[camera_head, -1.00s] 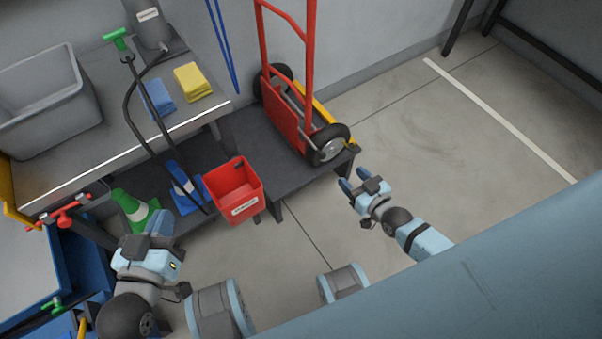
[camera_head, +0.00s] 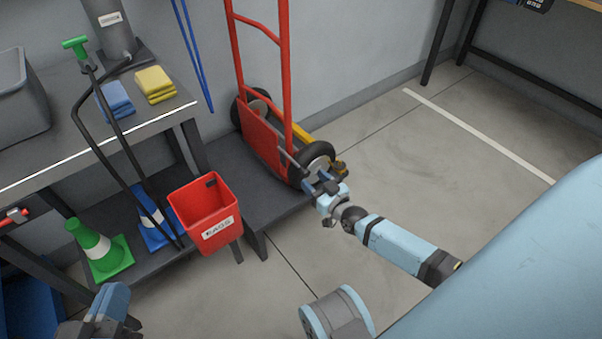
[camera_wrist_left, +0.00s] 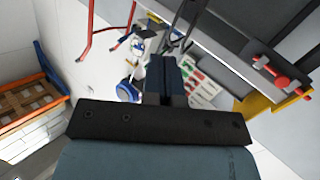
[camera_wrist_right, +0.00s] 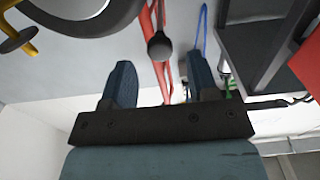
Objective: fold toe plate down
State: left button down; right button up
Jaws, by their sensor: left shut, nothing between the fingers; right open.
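The red hand truck (camera_head: 285,75) stands upright on the low dark platform, against the wall. A flat red panel (camera_head: 262,145), apparently the toe plate folded up, lies upright between its wheels. My right gripper (camera_head: 324,182) is open beside the near black wheel (camera_head: 314,160), below the panel's right edge. In the right wrist view its fingers (camera_wrist_right: 162,82) are apart, with a dark round knob (camera_wrist_right: 159,47) and red tubes beyond the gap. Contact cannot be told. My left gripper (camera_head: 112,298) is shut and empty at the bottom left; its closed fingers show in the left wrist view (camera_wrist_left: 166,75).
A red bin (camera_head: 205,215) hangs just left of the low platform (camera_head: 262,205). Cloths (camera_head: 153,84) lie on the bench. A yellow part (camera_head: 303,134) is behind the wheel. Floor at right is clear.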

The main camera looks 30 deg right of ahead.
aim_at(307, 174)
jog(key=w, duration=0.2)
jog(key=w+b, duration=0.1)
jog(key=w, duration=0.1)
jog(key=shift+w+a+f, duration=0.1)
jog(key=shift+w+a, duration=0.1)
jog(key=shift+w, duration=0.2)
pick_arm(q)
jog(key=shift+w+a+f+m+t+b, duration=0.1)
jog(key=shift+w+a+m+t+b, duration=0.3)
jog(key=shift+w+m, duration=0.2)
pick_arm(e)
jog(key=shift+w, duration=0.75)
pick_arm(q)
jog(key=shift+d, duration=0.1)
pick_arm(e)
jog(key=shift+c, duration=0.2)
jog(key=shift+a, duration=0.1)
grip_shut()
